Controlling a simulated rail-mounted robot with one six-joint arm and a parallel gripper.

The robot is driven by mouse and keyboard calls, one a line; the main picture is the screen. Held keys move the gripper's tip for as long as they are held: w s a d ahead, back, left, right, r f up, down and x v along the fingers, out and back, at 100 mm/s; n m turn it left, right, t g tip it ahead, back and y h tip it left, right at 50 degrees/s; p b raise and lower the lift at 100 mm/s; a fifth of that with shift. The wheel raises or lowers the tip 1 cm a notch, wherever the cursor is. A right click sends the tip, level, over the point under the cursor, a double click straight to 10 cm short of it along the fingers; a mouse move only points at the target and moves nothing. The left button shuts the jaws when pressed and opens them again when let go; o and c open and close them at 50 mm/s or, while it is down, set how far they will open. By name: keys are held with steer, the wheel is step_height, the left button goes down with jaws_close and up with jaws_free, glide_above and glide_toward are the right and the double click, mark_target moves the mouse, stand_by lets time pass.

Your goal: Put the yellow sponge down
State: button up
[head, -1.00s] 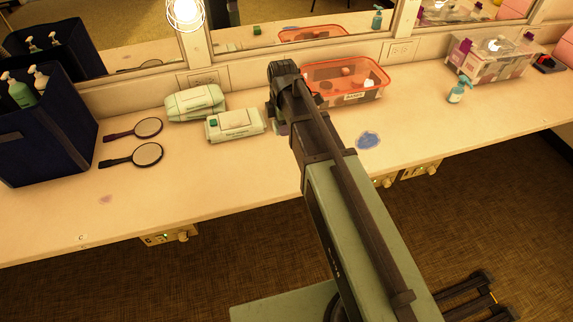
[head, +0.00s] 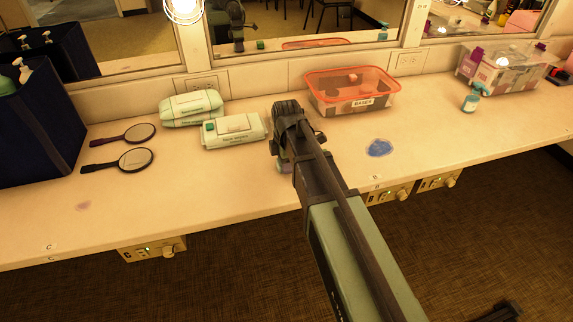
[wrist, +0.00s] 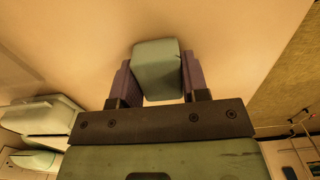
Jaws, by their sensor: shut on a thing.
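My gripper (wrist: 160,82) is shut on a grey-green block (wrist: 156,65), seen between its purple fingers in the wrist view. The block looks grey-green, not yellow, and no clearly yellow sponge shows in either view. In the head view, my gripper (head: 284,160) is over the counter (head: 230,185), right of the wipes packs and in front of the orange-rimmed bin. My arm's wrist hides most of the block there. I cannot tell whether the block touches the counter.
Two wipes packs (head: 235,131) lie to the left, the front one with a small green block (head: 209,127) on it. The bin (head: 350,92) stands behind right. A blue patch (head: 380,148) lies right; hand mirrors (head: 122,160) lie left. Bare counter lies between mirrors and gripper.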

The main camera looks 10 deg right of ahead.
steer(key=shift+f, duration=0.25)
steer(key=o, duration=0.8)
steer(key=shift+r, duration=0.15)
step_height(320, 180, up, 12)
steer(key=p, duration=1.2)
steer(key=shift+r, duration=0.2)
steer(key=s+m, duration=0.8)
steer(key=m, duration=0.1)
steer(key=s+m, duration=0.8)
steer(key=m, duration=0.1)
steer(key=shift+s, duration=0.1)
